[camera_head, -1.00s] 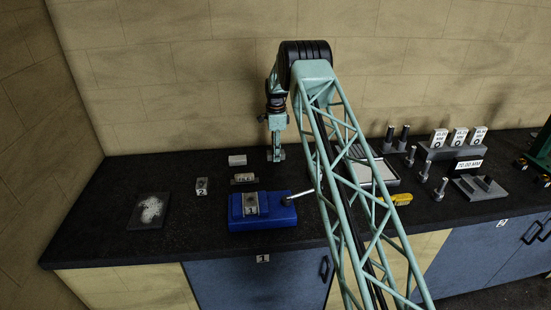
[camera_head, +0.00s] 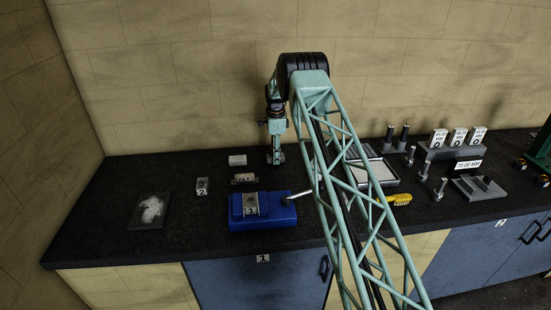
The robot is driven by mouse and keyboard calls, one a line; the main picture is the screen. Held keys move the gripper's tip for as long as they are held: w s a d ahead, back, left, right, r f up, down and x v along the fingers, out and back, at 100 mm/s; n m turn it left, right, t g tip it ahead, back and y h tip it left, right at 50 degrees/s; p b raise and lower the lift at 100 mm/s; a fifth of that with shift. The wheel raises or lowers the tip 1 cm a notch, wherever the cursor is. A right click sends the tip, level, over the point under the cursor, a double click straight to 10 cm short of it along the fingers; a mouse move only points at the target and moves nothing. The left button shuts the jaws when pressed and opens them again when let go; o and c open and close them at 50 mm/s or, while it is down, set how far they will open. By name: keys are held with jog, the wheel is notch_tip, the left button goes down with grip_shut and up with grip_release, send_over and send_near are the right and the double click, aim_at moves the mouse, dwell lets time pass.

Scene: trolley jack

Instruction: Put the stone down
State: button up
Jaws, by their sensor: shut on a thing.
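My gripper (camera_head: 276,157) points straight down over the back of the dark bench top, right of a pale block (camera_head: 237,160). It is shut on a small grey piece at its fingertips, which I take to be the stone (camera_head: 276,160). The fingers hide much of the stone. It is very low, and I cannot tell whether it touches the bench.
A blue vise (camera_head: 278,214) with a lever stands in front. A small dark block (camera_head: 243,180), a numbered grey block (camera_head: 202,186) and a dusty plate (camera_head: 150,210) lie to the left. A tray (camera_head: 374,174), a yellow tool (camera_head: 398,199) and several posts stand to the right.

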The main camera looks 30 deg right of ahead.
jog(key=shift+f, duration=0.5)
jog(key=shift+s+f+b, duration=0.15)
jog(key=shift+f+b, duration=0.3)
jog(key=shift+f, duration=0.2)
jog(key=o, duration=0.9)
jog(key=shift+f, duration=0.2)
jog(key=shift+r, duration=0.3)
